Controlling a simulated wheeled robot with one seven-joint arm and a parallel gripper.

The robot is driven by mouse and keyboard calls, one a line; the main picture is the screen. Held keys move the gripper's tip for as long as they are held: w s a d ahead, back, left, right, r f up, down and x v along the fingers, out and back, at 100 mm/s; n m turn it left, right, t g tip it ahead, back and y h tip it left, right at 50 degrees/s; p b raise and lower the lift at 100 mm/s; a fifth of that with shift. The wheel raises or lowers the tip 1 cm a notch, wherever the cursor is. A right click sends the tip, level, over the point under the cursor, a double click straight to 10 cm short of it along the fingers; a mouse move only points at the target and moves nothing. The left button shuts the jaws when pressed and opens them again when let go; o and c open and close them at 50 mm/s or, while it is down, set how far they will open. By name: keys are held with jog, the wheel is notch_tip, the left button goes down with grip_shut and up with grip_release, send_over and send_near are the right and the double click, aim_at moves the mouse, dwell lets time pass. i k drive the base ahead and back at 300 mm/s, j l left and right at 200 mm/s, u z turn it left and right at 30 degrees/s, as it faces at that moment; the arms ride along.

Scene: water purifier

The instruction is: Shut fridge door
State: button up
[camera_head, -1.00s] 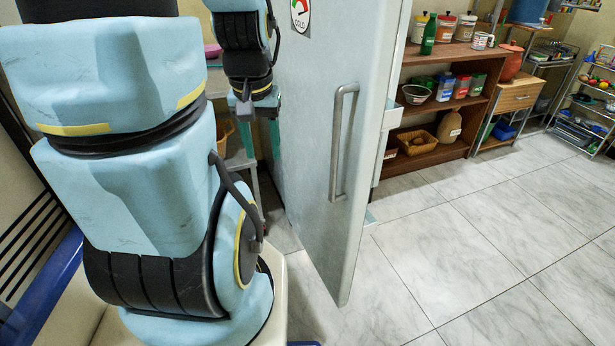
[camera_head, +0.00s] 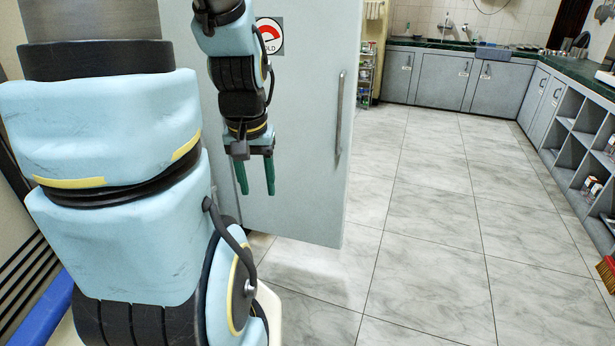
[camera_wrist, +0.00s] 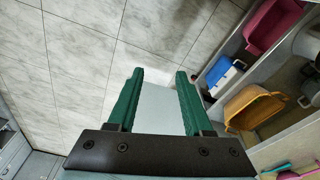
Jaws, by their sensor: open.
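The fridge door (camera_head: 295,120) is a tall pale blue-grey panel in the middle of the head view, seen mostly face-on. A vertical bar handle (camera_head: 340,115) is near its right edge, and a red and white COLD sticker (camera_head: 270,36) is higher up. My gripper (camera_head: 256,182) points down in front of the door's face, left of the handle. Its green fingers are apart and hold nothing. In the wrist view the fingers (camera_wrist: 154,100) are spread, with a pale panel (camera_wrist: 160,112) visible between them. Whether they touch the door, I cannot tell.
Open tiled floor (camera_head: 430,200) lies right of the door. Grey cabinets (camera_head: 440,78) stand at the back, with open cubbies (camera_head: 580,140) at the right. The wrist view shows a pink tub (camera_wrist: 270,25), a blue box (camera_wrist: 222,75) and a yellow basket (camera_wrist: 252,105) on shelves at right.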

aim_at(313, 47)
jog(key=k+j+z, duration=0.25)
jog(key=j, duration=0.2)
jog(key=k+j+z, duration=0.1)
jog(key=j+z, duration=0.2)
jog(key=j, duration=0.2)
jog(key=k+j+z, duration=0.25)
jog(key=j, duration=0.15)
jog(key=i+l+u, duration=0.45)
jog(key=i+l, duration=0.15)
jog(key=i+l+u, duration=0.25)
jog(key=l, duration=0.25)
jog(key=i+l+u, duration=0.25)
jog(key=l, duration=0.2)
jog(key=k, duration=0.1)
